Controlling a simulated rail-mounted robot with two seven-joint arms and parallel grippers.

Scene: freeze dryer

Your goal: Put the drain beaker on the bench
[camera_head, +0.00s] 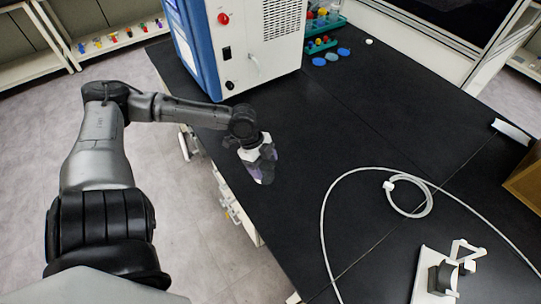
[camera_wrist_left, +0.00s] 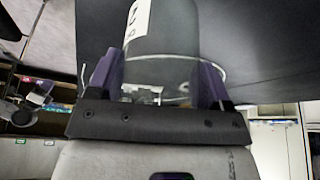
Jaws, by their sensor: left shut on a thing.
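My left gripper (camera_head: 262,172) is over the left edge of the black bench (camera_head: 400,130), in front of the freeze dryer. Its purple fingers are shut on the clear drain beaker (camera_wrist_left: 165,40), one on each side, in the left wrist view. The beaker has a white label with dark marks, and its round glass rim shows between the fingers. In the head view the beaker is mostly lost behind the gripper, so I cannot tell whether it touches the bench. My right gripper is not in view.
The blue and white freeze dryer (camera_head: 265,40) stands at the back left of the bench. A white hose (camera_head: 323,215) lies coiled at the right, near a white stand (camera_head: 430,270). Blue caps (camera_head: 332,57) lie beside a green rack (camera_head: 325,22). The middle of the bench is clear.

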